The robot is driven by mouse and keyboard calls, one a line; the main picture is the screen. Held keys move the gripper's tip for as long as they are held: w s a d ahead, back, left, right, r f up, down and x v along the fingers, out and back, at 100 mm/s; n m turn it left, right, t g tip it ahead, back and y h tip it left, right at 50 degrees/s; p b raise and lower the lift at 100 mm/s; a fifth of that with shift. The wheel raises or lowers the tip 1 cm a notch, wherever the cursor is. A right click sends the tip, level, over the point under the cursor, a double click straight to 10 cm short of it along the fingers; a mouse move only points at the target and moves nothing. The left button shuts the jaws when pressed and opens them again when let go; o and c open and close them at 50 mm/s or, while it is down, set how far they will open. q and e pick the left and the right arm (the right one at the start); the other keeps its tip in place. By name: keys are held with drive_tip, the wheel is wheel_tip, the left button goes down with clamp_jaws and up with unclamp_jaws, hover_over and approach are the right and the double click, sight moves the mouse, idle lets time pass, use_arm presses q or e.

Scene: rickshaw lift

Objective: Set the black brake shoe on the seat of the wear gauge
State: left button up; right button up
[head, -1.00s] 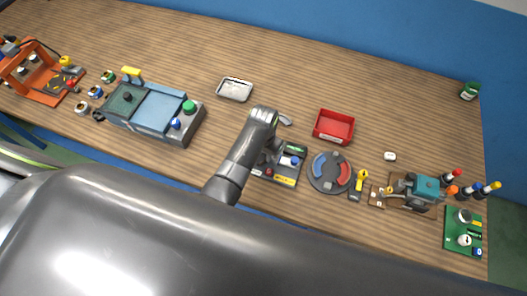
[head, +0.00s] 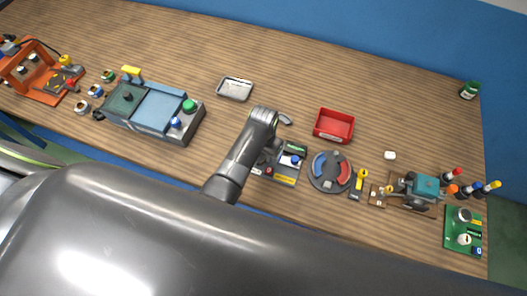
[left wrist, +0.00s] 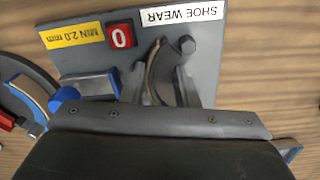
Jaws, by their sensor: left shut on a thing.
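The wear gauge (head: 287,178) is a grey block with a yellow label, partly behind my left arm in the head view. In the left wrist view the gauge (left wrist: 88,62) shows a "SHOE WEAR" label, a red "0" window and grey posts. My left gripper (head: 271,155) points down over it and is shut on the black brake shoe. A dark curved piece with a tan edge, seemingly the shoe (left wrist: 154,75), stands between the posts; its lower part is hidden by my gripper. I cannot tell whether it touches the seat. My right gripper is out of view.
A round plate (head: 330,184) with blue and red shoes is just right of the gauge. A red bin (head: 334,126) and a metal tray (head: 235,89) stand behind. A blue-grey machine (head: 150,112) is to the left, a teal machine (head: 427,186) to the right.

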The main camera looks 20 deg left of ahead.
use_arm(q)
drive_tip(key=o, duration=1.5)
drive_tip(key=shift+o, duration=0.2)
drive_tip(key=shift+r, duration=3.55)
drive_tip(key=shift+a, duration=0.1)
